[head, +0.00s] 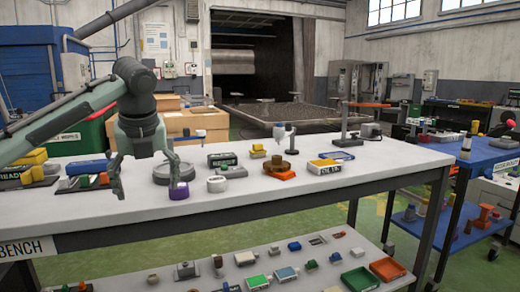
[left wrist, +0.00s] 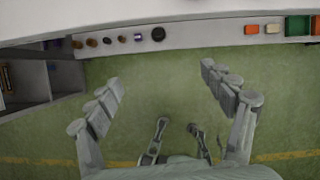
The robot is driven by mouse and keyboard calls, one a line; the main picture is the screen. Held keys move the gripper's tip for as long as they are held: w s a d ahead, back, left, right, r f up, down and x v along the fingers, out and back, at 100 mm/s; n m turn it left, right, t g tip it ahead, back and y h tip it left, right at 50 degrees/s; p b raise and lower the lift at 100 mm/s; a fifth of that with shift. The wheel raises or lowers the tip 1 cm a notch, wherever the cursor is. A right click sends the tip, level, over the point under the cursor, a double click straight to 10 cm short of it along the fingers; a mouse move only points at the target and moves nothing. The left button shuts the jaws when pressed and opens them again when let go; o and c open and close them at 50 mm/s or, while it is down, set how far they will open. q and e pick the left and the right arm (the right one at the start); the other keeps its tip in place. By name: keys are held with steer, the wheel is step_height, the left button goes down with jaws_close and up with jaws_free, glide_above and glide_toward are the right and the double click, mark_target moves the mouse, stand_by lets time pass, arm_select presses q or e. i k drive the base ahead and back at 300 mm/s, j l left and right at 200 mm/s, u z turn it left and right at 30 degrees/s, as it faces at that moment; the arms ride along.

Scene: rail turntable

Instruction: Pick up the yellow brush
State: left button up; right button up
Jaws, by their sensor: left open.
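I cannot pick out a yellow brush for certain. A small yellow piece on a dark base (head: 258,150) stands near the middle of the bench. A larger yellow piece (head: 33,157) lies among blocks at the bench's left end. My left gripper (head: 148,178) is open and empty, fingers pointing down, and overlaps the bench's left half in the head view. In the left wrist view its spread fingers (left wrist: 160,82) have only green floor between them, in front of the bench edge. No yellow piece shows clearly there. My right gripper is in neither view.
A blue cart (head: 490,153) stands at right.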

mark_target(258, 152)
steer(key=i+l, duration=0.7)
steer(key=i, duration=0.15)
steer(key=i+l, duration=0.7)
steer(key=i, duration=0.1)
